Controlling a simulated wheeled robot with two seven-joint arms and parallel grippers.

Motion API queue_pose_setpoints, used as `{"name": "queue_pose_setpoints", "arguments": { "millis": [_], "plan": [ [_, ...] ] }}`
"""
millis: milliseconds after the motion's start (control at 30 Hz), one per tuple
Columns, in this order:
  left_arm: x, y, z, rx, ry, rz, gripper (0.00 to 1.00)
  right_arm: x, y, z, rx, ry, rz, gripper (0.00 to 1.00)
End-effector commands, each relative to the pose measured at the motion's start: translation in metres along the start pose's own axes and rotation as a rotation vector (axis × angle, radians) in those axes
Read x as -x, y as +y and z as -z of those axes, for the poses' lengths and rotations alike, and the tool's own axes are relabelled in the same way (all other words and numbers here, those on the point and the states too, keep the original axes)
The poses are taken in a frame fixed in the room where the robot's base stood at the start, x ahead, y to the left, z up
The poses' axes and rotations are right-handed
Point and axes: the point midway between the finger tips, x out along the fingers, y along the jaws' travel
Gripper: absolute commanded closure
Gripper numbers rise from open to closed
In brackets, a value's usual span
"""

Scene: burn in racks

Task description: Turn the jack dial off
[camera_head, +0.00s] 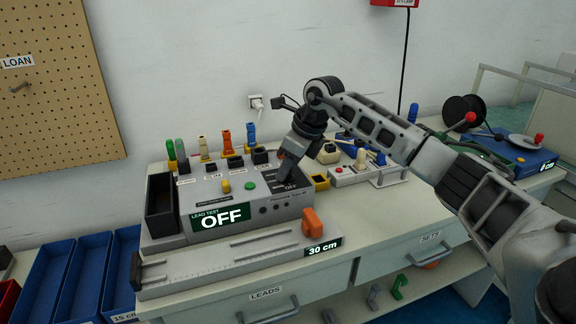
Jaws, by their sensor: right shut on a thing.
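The grey lead test box (290,210) stands on the bench, and its dark display (221,217) reads OFF. My right gripper (284,176) reaches down onto the right part of the box's sloped top, beside a dark dial plate (291,187) with a small OFF mark. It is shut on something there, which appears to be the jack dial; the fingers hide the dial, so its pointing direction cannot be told. My left gripper is out of view.
Yellow (226,186) and green (250,185) buttons sit left of my gripper. Coloured plugs stand in sockets behind. A white panel with a red knob (338,170) is close on the right.

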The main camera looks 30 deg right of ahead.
Motion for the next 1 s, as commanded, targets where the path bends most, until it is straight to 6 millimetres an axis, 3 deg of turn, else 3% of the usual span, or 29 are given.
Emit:
{"name": "queue_pose_setpoints", "arguments": {
  "millis": [67,100,167,567,767,1000],
  "plan": [
    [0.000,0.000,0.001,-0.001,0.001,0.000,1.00,0.001,-0.001,-0.001,0.002,-0.004,0.003,0.93],
    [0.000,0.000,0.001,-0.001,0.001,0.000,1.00,0.001,-0.001,-0.001,0.002,-0.004,0.003,0.62],
    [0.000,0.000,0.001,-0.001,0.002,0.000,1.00,0.001,-0.001,-0.001,0.002,-0.004,0.002,0.48],
    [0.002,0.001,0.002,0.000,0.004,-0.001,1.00,0.009,0.000,-0.001,0.000,-0.003,0.002,0.48],
    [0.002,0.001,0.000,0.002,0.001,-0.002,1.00,0.048,-0.001,-0.001,0.001,-0.006,0.005,0.48],
    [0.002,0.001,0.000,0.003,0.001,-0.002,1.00,0.107,-0.001,-0.001,0.001,-0.007,0.005,0.48]
  ]
}}
